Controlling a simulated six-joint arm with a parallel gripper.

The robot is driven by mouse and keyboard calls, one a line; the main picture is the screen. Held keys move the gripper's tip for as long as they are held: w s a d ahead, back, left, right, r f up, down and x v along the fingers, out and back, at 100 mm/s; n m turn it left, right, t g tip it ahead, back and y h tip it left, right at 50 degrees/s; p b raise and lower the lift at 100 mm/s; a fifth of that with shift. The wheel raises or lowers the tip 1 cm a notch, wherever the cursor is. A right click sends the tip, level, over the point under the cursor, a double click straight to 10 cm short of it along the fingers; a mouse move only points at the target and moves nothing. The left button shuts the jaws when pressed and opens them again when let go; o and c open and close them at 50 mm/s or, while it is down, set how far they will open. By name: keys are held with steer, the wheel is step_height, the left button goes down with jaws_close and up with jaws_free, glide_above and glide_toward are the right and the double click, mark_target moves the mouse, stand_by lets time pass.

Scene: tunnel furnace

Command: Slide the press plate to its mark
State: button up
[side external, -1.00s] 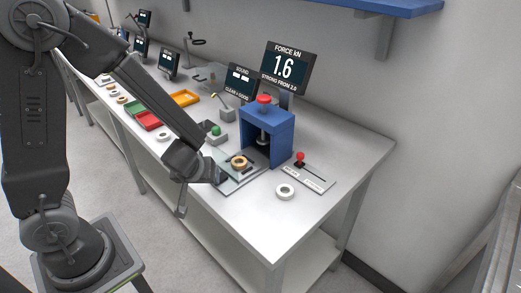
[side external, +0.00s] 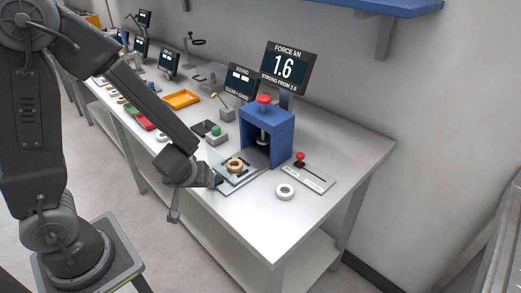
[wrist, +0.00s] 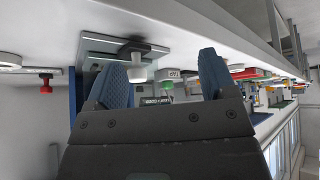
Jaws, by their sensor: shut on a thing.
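The press plate (side external: 224,159) is a pale, glassy plate in front of the blue press (side external: 280,126). It carries a tan ring (side external: 235,166) between dark pieces. My gripper (side external: 214,181) is at the plate's front left edge, shut on its handle, though the arm hides most of this contact. In the wrist view, which is upside down, the blue fingers of my gripper (wrist: 165,80) stand either side of a small grey knob (wrist: 137,73) below the plate (wrist: 100,45). I cannot make out the mark.
A white ring (side external: 285,191) lies right of the plate. A red-knobbed lever (side external: 300,158) stands on a flat base right of the press. A display (side external: 286,66) behind reads 1.6 kN. A green-button box (side external: 214,131) is to the left. The front right tabletop is clear.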

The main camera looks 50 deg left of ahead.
steer(key=shift+s+a+f+g, duration=0.1)
steer(key=shift+s+f+g, duration=0.1)
steer(key=shift+s+f, duration=0.35)
steer(key=shift+s+a+f+g, duration=0.1)
steer(key=shift+s+f+g, duration=0.1)
steer(key=shift+s, duration=0.5)
steer(key=shift+r, duration=0.1)
jaws_close()
steer(key=c, duration=1.2)
jaws_free()
steer(key=o, duration=1.8)
steer(key=v, duration=0.7)
